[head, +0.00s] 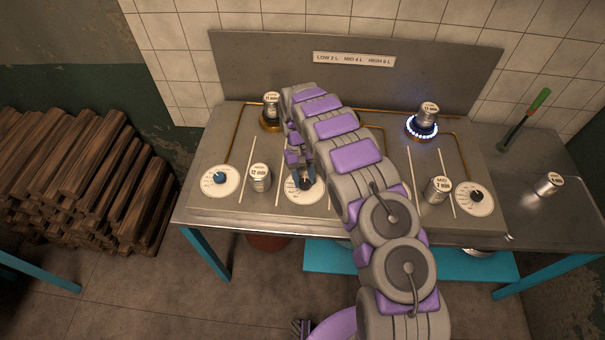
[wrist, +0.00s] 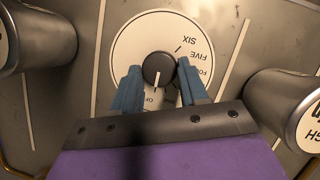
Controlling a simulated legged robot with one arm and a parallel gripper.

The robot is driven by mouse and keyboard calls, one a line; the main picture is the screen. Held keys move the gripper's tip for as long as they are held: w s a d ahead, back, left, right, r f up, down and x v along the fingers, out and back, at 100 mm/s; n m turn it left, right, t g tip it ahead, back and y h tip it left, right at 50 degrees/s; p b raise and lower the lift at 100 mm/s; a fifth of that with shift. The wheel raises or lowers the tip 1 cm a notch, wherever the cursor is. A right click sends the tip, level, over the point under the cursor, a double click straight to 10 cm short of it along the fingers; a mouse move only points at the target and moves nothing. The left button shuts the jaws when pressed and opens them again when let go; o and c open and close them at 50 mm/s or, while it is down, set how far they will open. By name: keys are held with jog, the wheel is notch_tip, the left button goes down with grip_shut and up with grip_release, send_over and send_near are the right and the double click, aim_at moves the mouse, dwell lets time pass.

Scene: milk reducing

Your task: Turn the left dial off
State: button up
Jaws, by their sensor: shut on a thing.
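My gripper (head: 304,182) is at the black-knobbed dial (head: 293,190), second from the left on the steel panel. In the wrist view my two blue fingers (wrist: 158,84) are shut on either side of its black knob (wrist: 159,68). The knob's white pointer line faces down in that view, toward lettering that starts with "OF" and is partly hidden. FOUR, FIVE and SIX show on the round white plate (wrist: 134,40). The leftmost dial (head: 219,179), with a blue knob, stands clear of my gripper.
A metal canister (head: 260,178) stands between these dials; another (head: 271,106) is on the back-left burner. A third canister (head: 428,113) sits over a ring of blue flame (head: 422,129). Another (head: 437,190) stands beside the far-right dial (head: 474,197). My arm hides the panel's middle.

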dwell(0.3)
jog(key=o, duration=1.1)
jog(key=shift+c, duration=0.2)
